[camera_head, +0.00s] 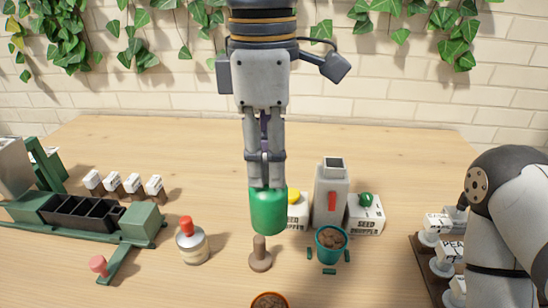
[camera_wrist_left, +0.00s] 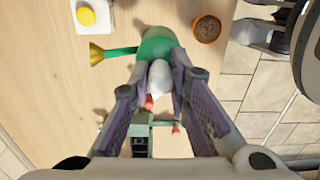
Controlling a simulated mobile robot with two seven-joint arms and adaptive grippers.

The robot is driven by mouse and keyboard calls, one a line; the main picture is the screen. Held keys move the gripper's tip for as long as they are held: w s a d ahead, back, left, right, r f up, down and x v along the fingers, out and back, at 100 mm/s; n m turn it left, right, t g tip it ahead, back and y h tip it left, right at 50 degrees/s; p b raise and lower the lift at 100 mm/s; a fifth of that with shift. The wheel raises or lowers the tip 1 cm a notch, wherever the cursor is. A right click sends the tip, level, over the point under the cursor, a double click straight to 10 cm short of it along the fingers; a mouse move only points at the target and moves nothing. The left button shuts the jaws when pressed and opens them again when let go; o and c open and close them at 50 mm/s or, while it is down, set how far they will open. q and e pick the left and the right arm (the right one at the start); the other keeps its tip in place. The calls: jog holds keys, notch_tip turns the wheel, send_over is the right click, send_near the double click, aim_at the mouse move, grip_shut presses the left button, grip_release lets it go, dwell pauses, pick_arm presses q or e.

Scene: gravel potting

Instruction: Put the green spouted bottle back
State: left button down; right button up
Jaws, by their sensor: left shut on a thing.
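My left gripper (camera_head: 266,180) reaches down from the top middle and is shut on the green spouted bottle (camera_head: 268,211). The bottle hangs upright under the fingers and appears to be off the table, behind a small brown wooden tool. In the left wrist view the fingers (camera_wrist_left: 158,92) close around the bottle's pale top. The green body (camera_wrist_left: 158,42) shows beyond them, with a green spout ending in a yellow cone (camera_wrist_left: 97,53) pointing left. The spout is hidden in the head view. My right gripper is not in view; only my right arm shows.
The brown tool (camera_head: 260,256) stands just below the bottle. A teal pot (camera_head: 331,254), seed dropper boxes (camera_head: 364,215) and a grey dispenser (camera_head: 330,190) stand to the right. A red-capped bottle (camera_head: 192,245) and green rack (camera_head: 140,225) are left. An orange-rimmed pot (camera_head: 269,304) is in front.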

pick_arm(q)
jog(key=shift+s+d+r+n, duration=0.2)
jog(key=shift+s+d+n, duration=0.2)
jog(key=shift+d+n, duration=0.1)
jog(key=shift+w+a+f, duration=0.15)
jog(key=shift+a, duration=0.1)
jog(key=w+a+f, duration=0.9)
jog(key=a+f, duration=0.1)
jog(key=f, duration=0.2)
jog(key=shift+f+b, duration=0.4)
jog(key=shift+b, duration=0.05)
jog(key=shift+f, duration=0.1)
jog(key=c, duration=1.5)
grip_release()
jog(key=shift+f, duration=0.1)
